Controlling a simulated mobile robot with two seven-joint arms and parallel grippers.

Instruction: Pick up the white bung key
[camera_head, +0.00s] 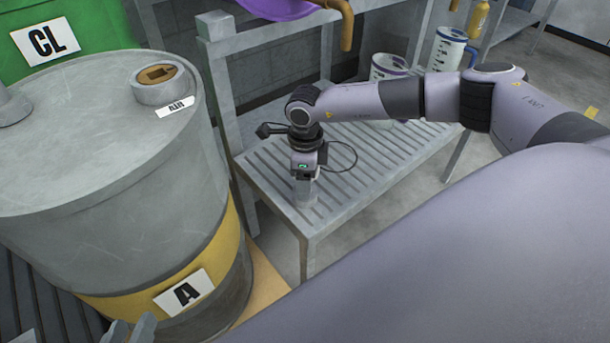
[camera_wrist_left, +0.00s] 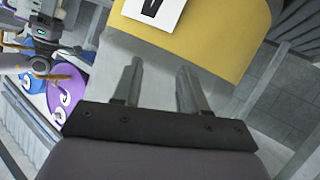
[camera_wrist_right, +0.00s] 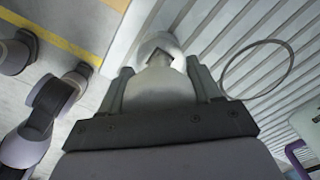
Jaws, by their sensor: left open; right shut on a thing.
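My right gripper (camera_wrist_right: 159,66) is shut on a pale whitish piece (camera_wrist_right: 160,88) with a rounded body, just above the slatted metal bench (camera_head: 255,178). It looks like the white bung key, but the fingers and the wrist hide much of its shape. Beyond it a pale round part with a small dark square mark shows in the right wrist view. In the head view my right gripper (camera_head: 304,188) is small and low over the bench's near end. My left gripper (camera_wrist_left: 158,72) is open and empty, facing the lower side of drum A (camera_wrist_left: 225,50); its fingertips show at the head view's bottom left (camera_head: 132,326).
Drum A (camera_head: 100,130) stands left of the bench, with a brown-centred bung (camera_head: 160,84) on its top. A green CL drum (camera_head: 88,22) is behind it. A thin loop (camera_wrist_right: 258,68) shows over the slats.

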